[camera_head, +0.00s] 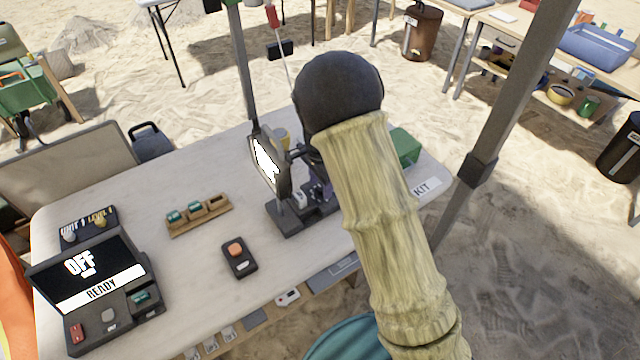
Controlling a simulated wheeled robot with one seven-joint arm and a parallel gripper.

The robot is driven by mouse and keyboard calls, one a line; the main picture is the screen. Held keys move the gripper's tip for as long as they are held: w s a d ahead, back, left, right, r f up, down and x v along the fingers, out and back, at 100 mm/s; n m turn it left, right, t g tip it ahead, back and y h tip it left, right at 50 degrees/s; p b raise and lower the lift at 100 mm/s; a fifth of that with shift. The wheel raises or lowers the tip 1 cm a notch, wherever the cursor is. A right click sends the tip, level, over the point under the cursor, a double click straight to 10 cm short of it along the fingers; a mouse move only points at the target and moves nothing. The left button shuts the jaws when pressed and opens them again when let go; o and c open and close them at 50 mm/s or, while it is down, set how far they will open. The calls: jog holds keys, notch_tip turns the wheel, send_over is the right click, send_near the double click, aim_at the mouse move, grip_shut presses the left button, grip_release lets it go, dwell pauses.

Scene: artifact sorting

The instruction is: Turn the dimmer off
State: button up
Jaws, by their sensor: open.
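I cannot tell for sure which control is the dimmer. A small black box with an orange knob or button (238,254) lies at the middle front of the table. A black box labelled "UNIT 1 LEVEL" (88,228) with small round knobs sits at the left. Below it a console (95,290) has a screen reading "OFF" and "READY". A tilted panel (266,162) on a dark stand glows bright white. My arm with its dark rounded joint reaches over the table's right part. My gripper is hidden behind it.
A green box (404,147) and a "KIT" label (422,188) are at the right. Dark posts (505,95) flank the table (190,270). Bare tabletop shows around the orange-knobbed box.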

jog(key=shift+f, duration=0.25)
jog(key=c, duration=1)
